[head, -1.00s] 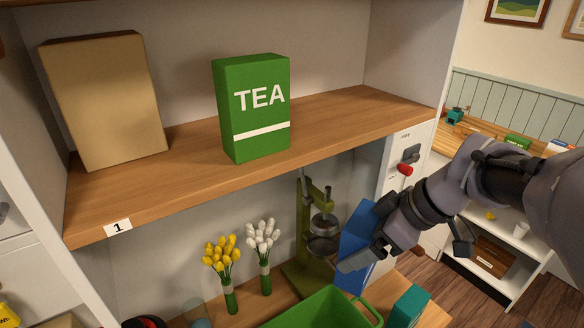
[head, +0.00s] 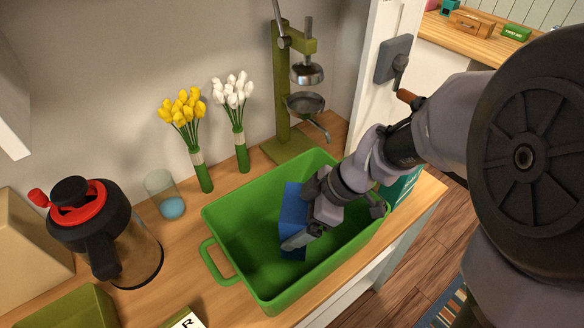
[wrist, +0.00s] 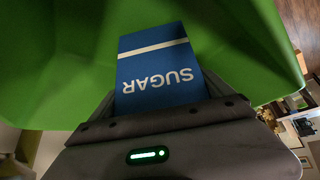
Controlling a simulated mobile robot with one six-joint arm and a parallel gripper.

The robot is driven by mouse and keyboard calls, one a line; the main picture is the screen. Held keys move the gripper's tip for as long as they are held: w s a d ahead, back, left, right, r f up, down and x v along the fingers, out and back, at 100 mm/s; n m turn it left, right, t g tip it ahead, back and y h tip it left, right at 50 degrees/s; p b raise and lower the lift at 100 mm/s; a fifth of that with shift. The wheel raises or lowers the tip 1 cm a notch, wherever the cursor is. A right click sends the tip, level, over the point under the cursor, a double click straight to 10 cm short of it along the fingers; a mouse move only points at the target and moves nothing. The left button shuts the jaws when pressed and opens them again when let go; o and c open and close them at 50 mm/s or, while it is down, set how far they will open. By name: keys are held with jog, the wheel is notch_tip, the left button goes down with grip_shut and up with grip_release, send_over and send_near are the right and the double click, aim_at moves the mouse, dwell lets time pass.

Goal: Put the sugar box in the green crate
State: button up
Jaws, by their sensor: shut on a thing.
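The blue sugar box (head: 293,218) is held in my gripper (head: 308,238), inside the green crate (head: 222,268). In the wrist view the sugar box (wrist: 158,72) shows its white stripe and the word SUGAR upside down, with the green crate wall (wrist: 60,70) around it. My gripper is shut on the box. Part of the box is hidden by my gripper in the head view. I cannot tell whether the box touches the crate floor.
A juice press (head: 287,130) stands behind the crate, with white (head: 240,150) and yellow flowers (head: 198,165) left of it. A glass (head: 165,200) and a black-and-red jug (head: 115,245) stand further left. A teal box (head: 402,188) is close by the crate's right end.

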jog(key=shift+f, duration=0.55)
jog(key=o, duration=1.8)
jog(key=shift+r, duration=0.1)
jog(key=shift+r+p, duration=0.3)
jog(key=p+v, duration=0.4)
jog(key=v, duration=0.7)
jog(key=s+r+m+t+h, duration=0.4)
jog(key=s+r+m, duration=0.3)
jog(key=m, duration=1.3)
jog(key=s+d, duration=0.1)
jog(key=s, duration=0.2)
jog(key=shift+s+r+t, duration=0.15)
jog(key=shift+s+t, duration=0.15)
